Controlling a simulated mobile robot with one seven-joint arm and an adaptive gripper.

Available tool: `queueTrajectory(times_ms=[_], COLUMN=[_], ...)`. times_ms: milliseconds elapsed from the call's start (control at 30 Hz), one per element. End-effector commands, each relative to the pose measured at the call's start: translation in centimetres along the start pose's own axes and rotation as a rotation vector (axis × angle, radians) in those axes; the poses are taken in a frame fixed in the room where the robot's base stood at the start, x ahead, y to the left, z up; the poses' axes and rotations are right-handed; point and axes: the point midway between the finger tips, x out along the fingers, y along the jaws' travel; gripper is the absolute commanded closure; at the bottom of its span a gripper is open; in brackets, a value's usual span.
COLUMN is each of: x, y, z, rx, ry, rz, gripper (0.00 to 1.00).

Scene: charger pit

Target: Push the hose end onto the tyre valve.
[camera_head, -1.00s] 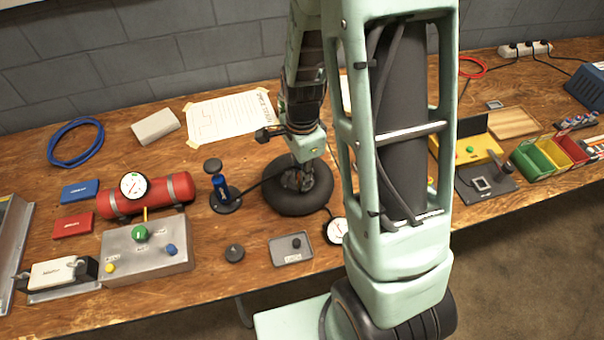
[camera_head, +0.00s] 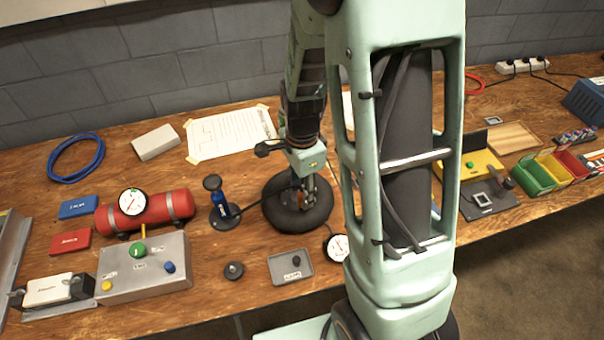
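The black tyre (camera_head: 290,219) lies flat on the wooden bench, left of my large arm link. My gripper (camera_head: 304,196) points down over the tyre's centre and right inner side; its fingers are small here, and I cannot tell whether they are open or shut. The hose end and the tyre valve cannot be made out; the gripper and wrist cover that area. A black hose (camera_head: 252,203) runs from the blue hand pump (camera_head: 219,203) toward the tyre's middle. The pump stands upright on a round black base to the tyre's left.
A round gauge (camera_head: 338,246) lies at the tyre's lower right. A grey tray (camera_head: 291,267) with a black cap and a dark knob (camera_head: 233,270) lie in front. A red tank (camera_head: 146,212) and a grey button box (camera_head: 145,268) stand left. A paper sheet (camera_head: 230,134) lies behind.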

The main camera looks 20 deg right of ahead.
Motion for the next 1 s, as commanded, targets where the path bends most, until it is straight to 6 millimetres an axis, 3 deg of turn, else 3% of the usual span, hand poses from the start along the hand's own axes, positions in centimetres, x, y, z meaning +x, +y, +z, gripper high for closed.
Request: queueTrajectory(times_ms=[300, 500, 700, 1000], x=[-6.4, -9.5, -10.6, -10.7], y=[-0.1, -0.1, 0.0, 0.0], z=[0.0, 0.0, 0.0, 0.0], rx=[0.0, -0.001, 0.0, 0.0], ry=[0.0, 0.0, 0.0, 0.0], rz=[-0.006, -0.003, -0.001, 0.0], gripper=[0.64, 0.64, 0.64, 0.64])
